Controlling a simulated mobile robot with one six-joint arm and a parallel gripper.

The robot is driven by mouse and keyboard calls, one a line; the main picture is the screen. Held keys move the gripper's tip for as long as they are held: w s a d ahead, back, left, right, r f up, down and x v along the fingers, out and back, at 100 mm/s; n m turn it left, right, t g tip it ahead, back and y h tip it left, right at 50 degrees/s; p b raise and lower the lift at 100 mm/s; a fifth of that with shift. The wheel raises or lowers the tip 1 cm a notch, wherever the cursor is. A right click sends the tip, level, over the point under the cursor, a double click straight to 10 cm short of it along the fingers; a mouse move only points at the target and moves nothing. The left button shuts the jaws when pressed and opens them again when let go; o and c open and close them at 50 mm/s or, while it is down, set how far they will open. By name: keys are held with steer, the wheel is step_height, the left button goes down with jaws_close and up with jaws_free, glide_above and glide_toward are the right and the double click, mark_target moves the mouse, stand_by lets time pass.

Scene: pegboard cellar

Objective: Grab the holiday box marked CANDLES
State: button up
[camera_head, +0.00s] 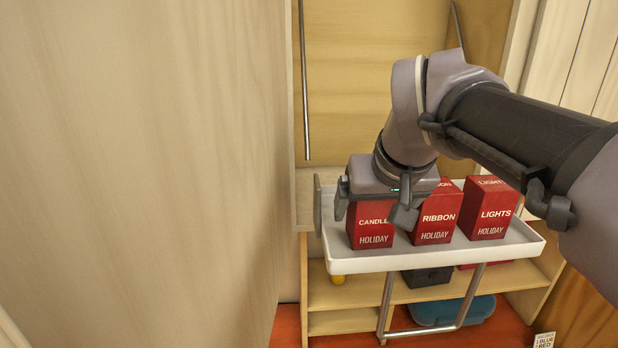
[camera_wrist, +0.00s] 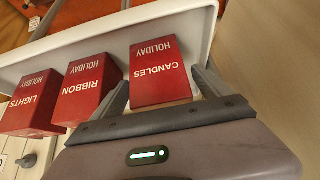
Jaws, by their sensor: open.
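The red CANDLES box (camera_head: 371,228) stands at the left end of a white tray (camera_head: 345,266), marked HOLIDAY below its name. My gripper (camera_head: 376,210) is over this box in the head view and hides its top and part of its label. In the wrist view the CANDLES box (camera_wrist: 158,72) lies between the two open fingers of my gripper (camera_wrist: 160,92), one finger on each side. The fingers do not appear to be closed on it; I cannot tell if either touches.
The red RIBBON box (camera_head: 437,216) stands close to the right of the CANDLES box. The red LIGHTS box (camera_head: 492,211) is farther right. A black box (camera_head: 426,277) and a teal bin (camera_head: 452,310) sit below the tray. A large wooden panel (camera_head: 140,170) fills the left.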

steer(key=w+f, duration=0.1)
steer(key=w, duration=0.1)
steer(key=shift+w+a+f, duration=0.1)
steer(key=shift+w+f, duration=0.25)
steer(key=shift+w, duration=0.05)
steer(key=shift+s+a+r, duration=0.1)
steer(key=shift+s, duration=0.1)
steer(key=shift+c, duration=0.2)
steer(key=shift+s, duration=0.25)
steer(key=c, duration=0.4)
steer(key=shift+s+d+r, duration=0.1)
steer(key=shift+d, duration=0.1)
steer(key=c, duration=1.2)
